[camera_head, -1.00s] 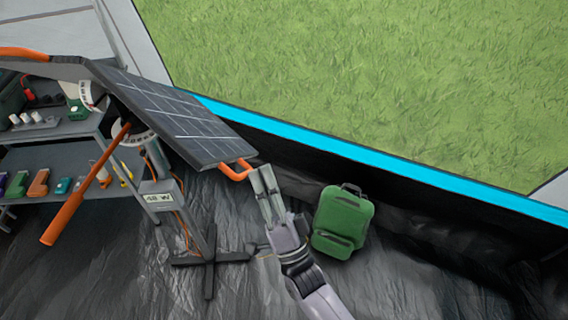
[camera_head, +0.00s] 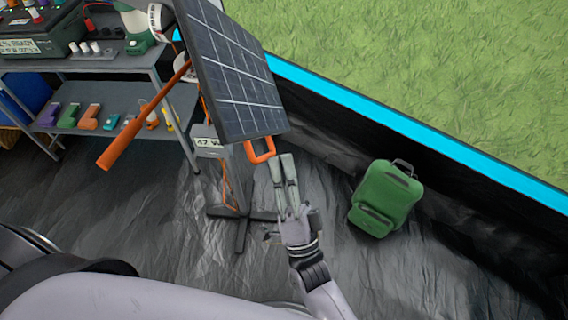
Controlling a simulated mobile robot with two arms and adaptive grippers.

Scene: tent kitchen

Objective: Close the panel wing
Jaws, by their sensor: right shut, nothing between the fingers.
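The dark solar panel wing (camera_head: 238,82) hangs tilted on its stand at the upper middle, with white grid lines on its face. An orange loop handle (camera_head: 261,151) sticks out from its lower edge. My right gripper (camera_head: 281,160) is shut and empty, just to the right of the handle. I cannot tell whether the fingers touch the handle. An orange lever (camera_head: 140,120) slants down to the left from the stand. The display box (camera_head: 208,141) on the stand is partly covered by the panel. My left gripper is not in view.
A grey shelf (camera_head: 92,66) with a dark green case (camera_head: 48,33) and several small coloured items stands at the left. A green backpack (camera_head: 385,198) lies to the right. Dark floor is clear in front.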

